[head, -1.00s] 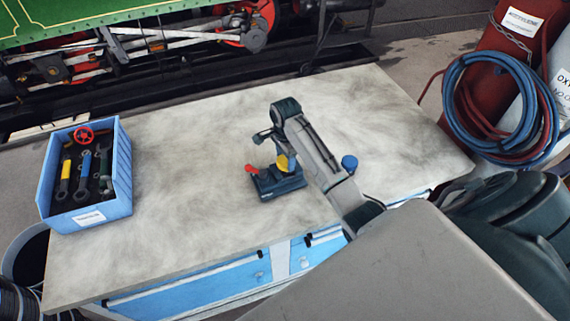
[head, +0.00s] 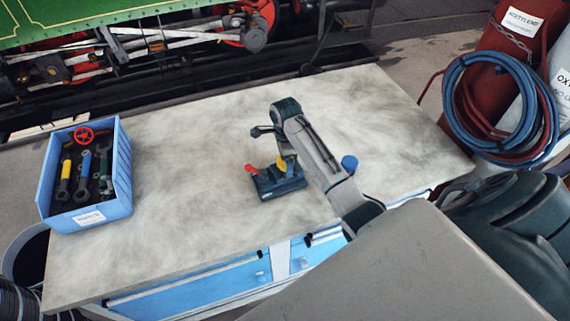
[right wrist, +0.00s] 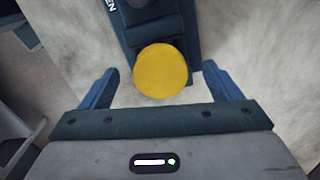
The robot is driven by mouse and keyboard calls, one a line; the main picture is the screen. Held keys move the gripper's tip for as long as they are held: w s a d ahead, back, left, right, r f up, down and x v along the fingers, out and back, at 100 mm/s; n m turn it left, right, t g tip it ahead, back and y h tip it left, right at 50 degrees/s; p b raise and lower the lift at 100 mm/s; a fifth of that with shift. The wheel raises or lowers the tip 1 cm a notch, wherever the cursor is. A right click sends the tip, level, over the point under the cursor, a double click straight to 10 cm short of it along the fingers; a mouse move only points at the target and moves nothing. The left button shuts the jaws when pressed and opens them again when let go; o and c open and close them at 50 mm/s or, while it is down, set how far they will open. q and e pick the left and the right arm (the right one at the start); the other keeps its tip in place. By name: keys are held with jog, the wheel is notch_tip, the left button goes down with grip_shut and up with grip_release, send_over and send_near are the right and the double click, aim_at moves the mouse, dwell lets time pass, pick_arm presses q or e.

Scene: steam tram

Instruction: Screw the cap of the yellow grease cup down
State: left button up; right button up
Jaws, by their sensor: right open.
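The yellow grease cup's cap (right wrist: 161,71) is round and sits on a dark blue block (head: 279,182) on the workbench. It also shows in the head view (head: 285,163), partly hidden by my right arm. In the right wrist view my right gripper (right wrist: 159,80) is open, with one blue finger on each side of the cap and a clear gap to both. A red part (head: 252,169) stands at the block's left end. My left gripper is not in view.
A blue crate (head: 126,170) with wrenches and a red handwheel stands at the left of the bench (head: 200,130). The bench around the block is mostly bare. Gas cylinders with coiled hoses (head: 450,110) stand at the right, and the tram's running gear (head: 150,45) lies behind.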

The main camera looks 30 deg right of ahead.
jog(key=shift+r, duration=2.5)
jog(key=shift+c, duration=0.3)
